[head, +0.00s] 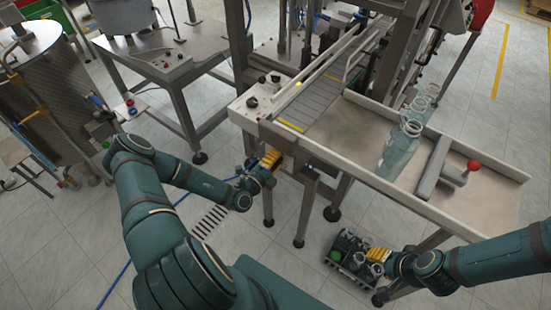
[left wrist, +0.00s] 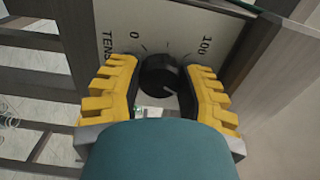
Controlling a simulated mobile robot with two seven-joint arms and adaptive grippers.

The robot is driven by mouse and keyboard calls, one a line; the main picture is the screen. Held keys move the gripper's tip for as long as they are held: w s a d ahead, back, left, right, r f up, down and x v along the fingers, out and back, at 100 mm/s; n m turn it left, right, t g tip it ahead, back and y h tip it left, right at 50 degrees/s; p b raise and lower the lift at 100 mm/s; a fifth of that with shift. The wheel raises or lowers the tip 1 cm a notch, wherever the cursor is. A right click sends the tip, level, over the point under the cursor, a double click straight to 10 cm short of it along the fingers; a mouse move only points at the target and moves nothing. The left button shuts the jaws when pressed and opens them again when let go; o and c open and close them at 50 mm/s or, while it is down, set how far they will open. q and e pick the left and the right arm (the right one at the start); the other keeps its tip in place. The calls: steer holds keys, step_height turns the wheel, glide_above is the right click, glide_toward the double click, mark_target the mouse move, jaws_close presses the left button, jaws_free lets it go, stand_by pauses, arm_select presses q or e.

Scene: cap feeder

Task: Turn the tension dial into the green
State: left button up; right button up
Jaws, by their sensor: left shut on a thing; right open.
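The tension dial (left wrist: 157,74) is a round black knob on a pale panel (left wrist: 165,28) in the left wrist view. Part of the word "TENS" and the marks 0 and 100 stand around it. My left gripper (left wrist: 164,90) is shut on the dial, one yellow finger on each side. In the head view my left gripper (head: 270,161) is at the conveyor's front side, and the dial is hidden. I cannot make out the green zone. My right gripper (head: 380,254) is open, low at the right.
Several clear bottles (head: 396,155) and a pusher with a red ball (head: 473,166) stand on the conveyor's side tray (head: 440,207). A dark crate (head: 333,256) with items is by my right gripper. A steel table (head: 165,50) stands at the back left. Table legs are close to my left gripper.

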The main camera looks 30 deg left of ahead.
arm_select(q)
steer(key=shift+n, duration=0.4)
steer(key=o, duration=1.2)
steer(key=s, duration=0.8)
steer(key=s+a, duration=0.1)
steer(key=s, duration=0.3)
steer(key=shift+d, duration=0.1)
